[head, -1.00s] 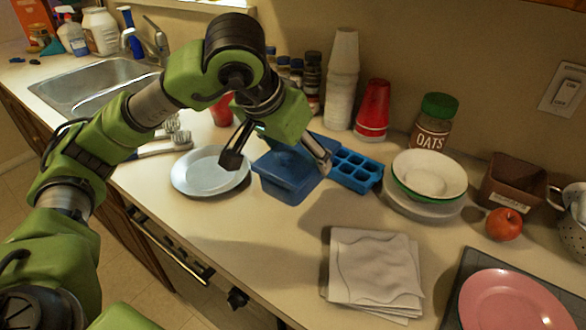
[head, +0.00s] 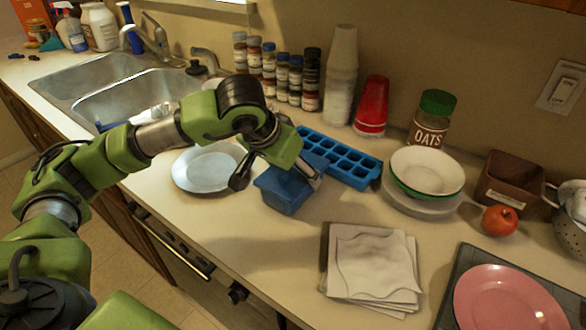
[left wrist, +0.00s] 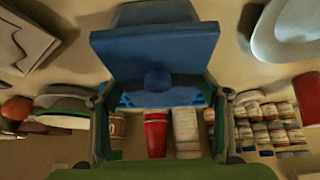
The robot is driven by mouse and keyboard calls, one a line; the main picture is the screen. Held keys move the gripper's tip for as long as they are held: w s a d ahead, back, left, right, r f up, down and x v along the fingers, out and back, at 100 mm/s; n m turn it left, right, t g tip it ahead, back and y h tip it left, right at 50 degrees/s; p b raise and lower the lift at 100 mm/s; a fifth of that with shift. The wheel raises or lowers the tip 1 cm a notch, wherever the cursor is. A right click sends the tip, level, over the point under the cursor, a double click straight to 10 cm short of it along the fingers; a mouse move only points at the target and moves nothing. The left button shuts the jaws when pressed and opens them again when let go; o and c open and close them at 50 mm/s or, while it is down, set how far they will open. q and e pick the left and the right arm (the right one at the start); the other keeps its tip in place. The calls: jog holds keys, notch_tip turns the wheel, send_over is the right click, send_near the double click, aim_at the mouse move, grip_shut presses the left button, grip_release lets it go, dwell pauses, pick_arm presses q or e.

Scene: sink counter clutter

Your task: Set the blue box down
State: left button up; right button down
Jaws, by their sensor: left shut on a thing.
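The blue box (head: 284,194), with a blue lid, is at the middle of the counter, between the grey plate and the blue ice cube tray. My left gripper (head: 278,172) comes down over it from above and is shut on it, one finger on each side. In the left wrist view the box (left wrist: 155,50) fills the space between the fingers. The box looks close to the counter; I cannot tell whether its base touches. My right gripper is not in view.
The blue ice cube tray (head: 345,160) lies just behind the box. The grey plate (head: 205,168) is to its left, stacked bowls (head: 428,172) to its right, and folded cloths (head: 370,268) in front to the right. Bare counter (head: 245,235) lies in front of the box.

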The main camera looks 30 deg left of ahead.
pick_arm(q)
jog(key=shift+f, duration=0.15)
jog(key=o, duration=1.1)
